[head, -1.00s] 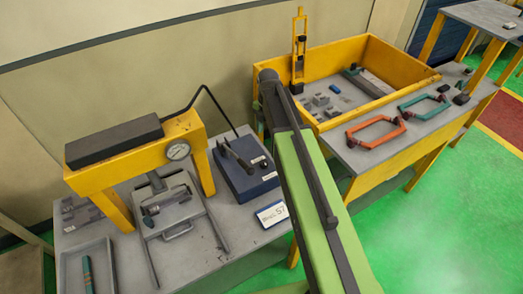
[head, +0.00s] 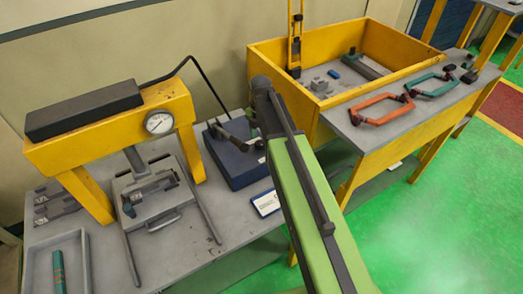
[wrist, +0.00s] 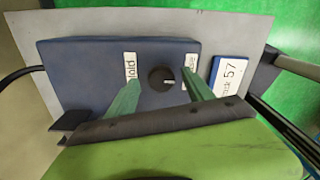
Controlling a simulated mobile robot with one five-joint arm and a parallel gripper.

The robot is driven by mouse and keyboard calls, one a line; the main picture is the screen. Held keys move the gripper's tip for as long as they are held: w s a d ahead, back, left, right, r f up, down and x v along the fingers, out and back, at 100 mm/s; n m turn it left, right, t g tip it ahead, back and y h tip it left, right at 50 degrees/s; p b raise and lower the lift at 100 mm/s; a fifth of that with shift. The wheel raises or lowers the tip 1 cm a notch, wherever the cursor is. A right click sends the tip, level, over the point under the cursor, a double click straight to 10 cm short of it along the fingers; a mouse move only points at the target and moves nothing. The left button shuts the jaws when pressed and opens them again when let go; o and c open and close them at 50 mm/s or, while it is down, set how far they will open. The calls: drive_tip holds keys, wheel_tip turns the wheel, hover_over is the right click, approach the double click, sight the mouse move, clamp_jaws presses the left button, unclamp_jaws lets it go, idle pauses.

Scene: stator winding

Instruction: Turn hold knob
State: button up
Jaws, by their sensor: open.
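The hold knob (wrist: 161,78) is a small round black dial with a white mark on the blue control box (wrist: 75,75). In the wrist view its mark points right, and a "Hold" label (wrist: 131,65) sits to its left. A second label (wrist: 190,65), partly covered by a finger, sits to its right. My gripper (wrist: 160,80) is open, one green finger on each side of the knob. I cannot tell whether either finger touches it. In the head view my gripper (head: 238,135) is over the blue box (head: 232,165); the knob is not clear there.
A yellow press (head: 105,125) with a gauge (head: 159,122) stands left of the box. A black cable (head: 198,85) arches behind. A yellow bin (head: 275,65) and red (head: 381,110) and teal handles (head: 432,84) are at right.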

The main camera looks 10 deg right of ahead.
drive_tip(key=shift+f+b, duration=0.3)
drive_tip(key=shift+f, duration=0.55)
drive_tip(key=shift+r, duration=0.1)
clamp_jaws()
